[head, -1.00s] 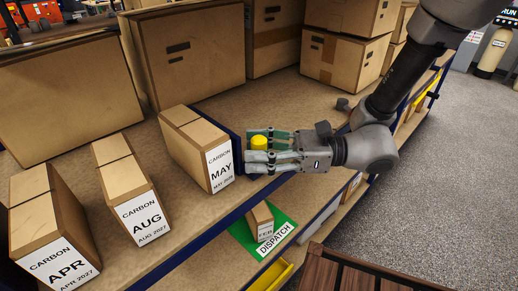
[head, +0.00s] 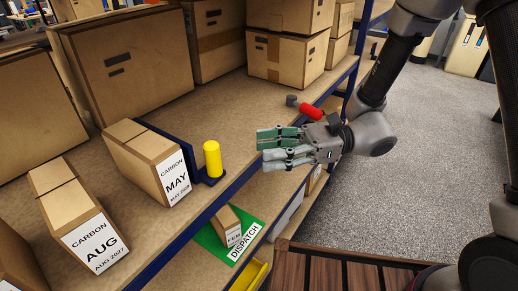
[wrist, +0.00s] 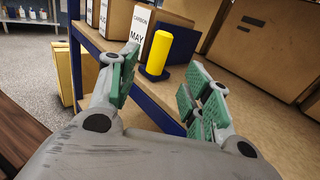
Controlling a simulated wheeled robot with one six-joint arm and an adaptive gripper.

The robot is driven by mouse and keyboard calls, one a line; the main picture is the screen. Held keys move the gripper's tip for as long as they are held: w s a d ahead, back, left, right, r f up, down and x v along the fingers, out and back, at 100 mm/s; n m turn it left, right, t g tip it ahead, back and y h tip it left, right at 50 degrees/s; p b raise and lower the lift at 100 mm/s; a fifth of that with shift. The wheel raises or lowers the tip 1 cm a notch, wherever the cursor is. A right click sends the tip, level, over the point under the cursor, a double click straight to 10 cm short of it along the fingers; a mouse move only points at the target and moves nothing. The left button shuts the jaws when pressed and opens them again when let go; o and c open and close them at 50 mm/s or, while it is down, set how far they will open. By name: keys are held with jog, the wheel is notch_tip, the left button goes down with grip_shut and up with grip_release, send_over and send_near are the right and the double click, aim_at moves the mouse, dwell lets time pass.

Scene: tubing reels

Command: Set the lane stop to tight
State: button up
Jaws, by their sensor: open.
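The lane stop is a dark blue plate (head: 200,166) with an upright yellow post (head: 212,159) on its base near the shelf's front edge. The plate runs along the right side of the MAY carton (head: 150,160), close to it; I cannot tell if they touch. My gripper (head: 262,149) is open and empty, to the right of the post and apart from it, fingers pointing toward it. In the wrist view the yellow post (wrist: 157,50) stands upright beyond and between the open fingers (wrist: 160,82), with the MAY carton behind it.
The AUG carton (head: 85,220) stands left of the MAY carton with a gap. Below, a small FEB carton (head: 227,226) sits on the green DISPATCH mat (head: 210,238). A red-handled thing (head: 311,112) lies behind my gripper. Large cartons (head: 130,62) line the back.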

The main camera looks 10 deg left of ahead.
jog(key=shift+s+a, duration=0.1)
jog(key=c, duration=0.4)
jog(key=a+r+n+g, duration=0.1)
jog(key=s+a+r+n, duration=0.1)
jog(key=shift+s+r+n+g+h, duration=0.15)
jog(key=shift+r+n+g+h, duration=0.15)
jog(key=shift+g+h, duration=0.1)
jog(key=c, duration=0.6)
jog(key=r+n+h, duration=0.1)
jog(key=a+r+n+g+h, duration=0.1)
jog(key=n+h, duration=0.1)
jog(key=r+n+g+h, duration=0.1)
jog(key=n+h, duration=0.1)
jog(key=shift+w+a, duration=0.15)
jog(key=shift+w, duration=0.15)
grip_shut()
jog(key=w+d+r+m+t+h, duration=0.15)
jog(key=w+t+h, duration=0.3)
jog(key=w, duration=0.45)
jog(key=shift+g+h, duration=0.45)
jog(key=x, duration=0.9)
jog(key=shift+s+d+f, duration=0.1)
jog(key=shift+s+f, duration=0.15)
jog(key=shift+f, duration=0.1)
jog(key=shift+s+a+r, duration=0.1)
jog(key=shift+s+a, duration=0.65)
jog(key=shift+s, duration=0.2)
jog(key=shift+s+a, duration=0.35)
jog(key=shift+s, duration=0.05)
